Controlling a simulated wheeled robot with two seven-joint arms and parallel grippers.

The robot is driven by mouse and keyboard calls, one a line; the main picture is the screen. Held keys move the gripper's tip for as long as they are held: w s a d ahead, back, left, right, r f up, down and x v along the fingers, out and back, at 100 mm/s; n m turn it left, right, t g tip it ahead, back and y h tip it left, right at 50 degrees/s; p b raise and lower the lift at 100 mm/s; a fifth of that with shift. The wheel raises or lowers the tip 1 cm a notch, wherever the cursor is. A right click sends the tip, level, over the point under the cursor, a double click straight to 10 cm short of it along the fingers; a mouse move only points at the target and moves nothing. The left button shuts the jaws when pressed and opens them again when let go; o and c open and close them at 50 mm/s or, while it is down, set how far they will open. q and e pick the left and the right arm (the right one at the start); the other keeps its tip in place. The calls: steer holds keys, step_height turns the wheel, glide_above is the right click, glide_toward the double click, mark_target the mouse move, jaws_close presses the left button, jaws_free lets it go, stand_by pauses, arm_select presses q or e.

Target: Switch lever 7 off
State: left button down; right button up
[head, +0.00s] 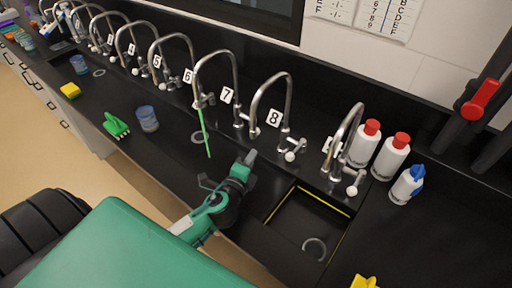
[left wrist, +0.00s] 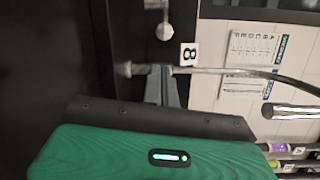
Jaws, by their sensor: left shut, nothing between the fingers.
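Tap 7, with a tall chrome spout (head: 235,68), stands behind its number 7 plate (head: 227,95) in the head view. Its small lever with a pale tip (head: 253,132) is low at the tap's base. A thin green streak (head: 206,135) runs down below the spout's end. My left gripper (head: 250,157) is shut and empty, in front of taps 7 and 8 and apart from lever 7 in the picture. In the left wrist view its fingers (left wrist: 161,84) point toward a chrome tap part near the number 8 plate (left wrist: 188,53). My right gripper is not in view.
Tap 8 (head: 289,95) and its round lever tip (head: 290,156) stand just right. A black sink (head: 310,222) lies right of my gripper. Red-capped bottles (head: 390,157) stand farther right. A blue cup (head: 147,118) and a green brush (head: 115,125) are on the left counter.

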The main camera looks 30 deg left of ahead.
arm_select(q)
steer(key=shift+w+a+f+p, duration=0.15)
steer(key=shift+w+p, duration=0.25)
steer(key=shift+w, duration=1.1)
steer(key=shift+w+a+f+p, duration=0.15)
steer(key=shift+w+p, duration=0.3)
steer(key=shift+w, duration=1.1)
steer(key=shift+w+a+p, duration=0.25)
steer(key=shift+w+p, duration=0.15)
steer(key=shift+w, duration=1.1)
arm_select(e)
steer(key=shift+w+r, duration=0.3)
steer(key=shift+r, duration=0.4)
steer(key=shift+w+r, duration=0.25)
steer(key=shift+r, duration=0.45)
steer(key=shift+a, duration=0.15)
arm_select(q)
steer(key=shift+s+a, duration=0.1)
steer(key=shift+s+a+m+h, duration=0.15)
steer(key=shift+a+m+h, duration=0.05)
steer(key=shift+m+h, duration=0.25)
